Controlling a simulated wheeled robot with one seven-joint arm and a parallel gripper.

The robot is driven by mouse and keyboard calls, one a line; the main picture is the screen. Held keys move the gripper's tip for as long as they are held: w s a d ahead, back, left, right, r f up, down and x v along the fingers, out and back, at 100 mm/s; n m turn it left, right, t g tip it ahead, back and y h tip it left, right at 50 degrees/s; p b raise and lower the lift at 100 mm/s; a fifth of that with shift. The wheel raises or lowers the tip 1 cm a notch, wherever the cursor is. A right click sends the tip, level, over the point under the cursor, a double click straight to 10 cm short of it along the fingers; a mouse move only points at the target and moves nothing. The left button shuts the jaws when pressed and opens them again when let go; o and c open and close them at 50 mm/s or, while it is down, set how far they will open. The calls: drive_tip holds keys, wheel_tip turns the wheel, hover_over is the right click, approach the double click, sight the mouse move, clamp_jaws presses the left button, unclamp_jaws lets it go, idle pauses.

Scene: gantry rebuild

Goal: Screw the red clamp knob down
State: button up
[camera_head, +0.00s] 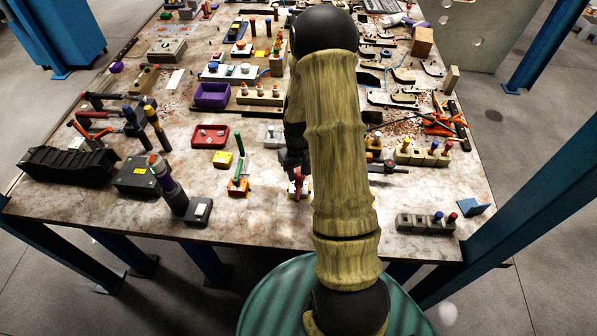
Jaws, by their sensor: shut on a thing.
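My arm comes up from the bottom centre and reaches over the table. My gripper (296,168) points down just left of the forearm, near the front middle of the table. It is shut on the red clamp knob (298,183), which shows as a small red piece under the fingers. The knob sits low over a small orange base (304,193). My forearm hides the right side of this spot, and the fingertips are small and dark, so the exact grip and the thread are hard to see.
Left of the gripper stands a green-handled piece on an orange base (239,187). A red tray (210,136) and a purple bin (212,95) lie behind it. Grey blocks with coloured knobs (426,222) stand at the right front. The front table strip near the gripper is mostly clear.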

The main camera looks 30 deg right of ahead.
sight(299, 175)
drive_tip(key=o, duration=0.8)
drive_tip(key=shift+r, duration=0.15)
wheel_tip(299, 175, up, 17)
drive_tip(key=b, duration=0.3)
drive_tip(key=shift+r, duration=0.1)
drive_tip(key=s+a+t, duration=0.1)
drive_tip(key=s+a, duration=0.7)
drive_tip(key=a, duration=0.1)
drive_tip(key=s+a+f+t, duration=0.1)
drive_tip(key=s+a, duration=0.3)
drive_tip(key=shift+s+a+n+t, duration=0.3)
drive_tip(key=shift+s+a, duration=0.05)
drive_tip(key=shift+a, duration=0.05)
